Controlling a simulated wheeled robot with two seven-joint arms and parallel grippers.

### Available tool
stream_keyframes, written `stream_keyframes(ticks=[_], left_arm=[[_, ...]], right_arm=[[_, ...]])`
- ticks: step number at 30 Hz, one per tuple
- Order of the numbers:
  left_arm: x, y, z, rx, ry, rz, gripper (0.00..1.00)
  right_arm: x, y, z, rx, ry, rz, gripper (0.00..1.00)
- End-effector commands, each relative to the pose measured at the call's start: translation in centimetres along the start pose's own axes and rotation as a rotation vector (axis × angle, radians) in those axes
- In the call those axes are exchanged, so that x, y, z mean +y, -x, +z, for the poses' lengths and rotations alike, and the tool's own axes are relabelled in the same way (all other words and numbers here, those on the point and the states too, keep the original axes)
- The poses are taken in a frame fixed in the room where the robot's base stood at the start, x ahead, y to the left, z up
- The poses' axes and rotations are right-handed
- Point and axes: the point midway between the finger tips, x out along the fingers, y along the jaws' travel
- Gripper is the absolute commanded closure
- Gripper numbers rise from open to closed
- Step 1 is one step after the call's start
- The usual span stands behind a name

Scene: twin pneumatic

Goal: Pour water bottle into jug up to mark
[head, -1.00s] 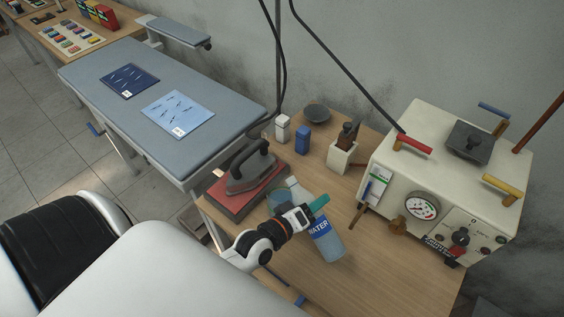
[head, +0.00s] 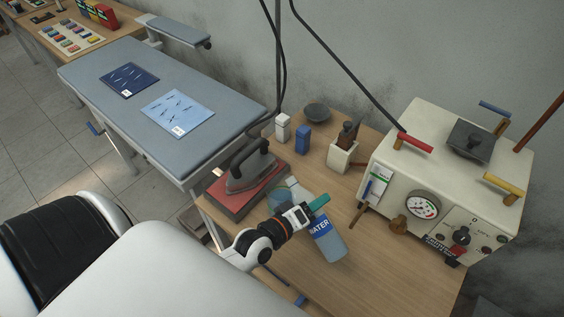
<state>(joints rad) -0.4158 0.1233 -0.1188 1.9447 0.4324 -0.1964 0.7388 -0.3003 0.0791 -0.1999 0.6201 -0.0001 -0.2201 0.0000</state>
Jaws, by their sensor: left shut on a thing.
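The water bottle (head: 328,241), clear with a blue WATER label, is tilted, its base toward the lower right and its upper end toward the upper left. My left gripper (head: 314,207), with teal fingertips, is shut on the bottle. The jug (head: 279,194) shows only in part, as a bluish see-through shape behind my gripper and beside the iron's red pad. The bottle's upper end lies over or close to it; the exact gap, the mark and the water level cannot be made out. My right gripper is not in view.
An iron (head: 250,168) stands on a red pad (head: 232,201) left of the jug. White and blue containers (head: 303,140), a dark bowl (head: 317,112) and a tool holder (head: 342,157) stand behind. A cream machine (head: 412,190) fills the right. The front wooden table (head: 390,275) is clear.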

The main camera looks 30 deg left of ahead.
Motion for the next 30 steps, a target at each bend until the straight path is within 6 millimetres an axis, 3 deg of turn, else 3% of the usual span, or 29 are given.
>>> stream_keyframes(ticks=[30], left_arm=[[-0.02, 0.01, -0.15, 0.015, 0.059, -0.002, 0.86]], right_arm=[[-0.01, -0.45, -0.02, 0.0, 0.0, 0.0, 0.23]])
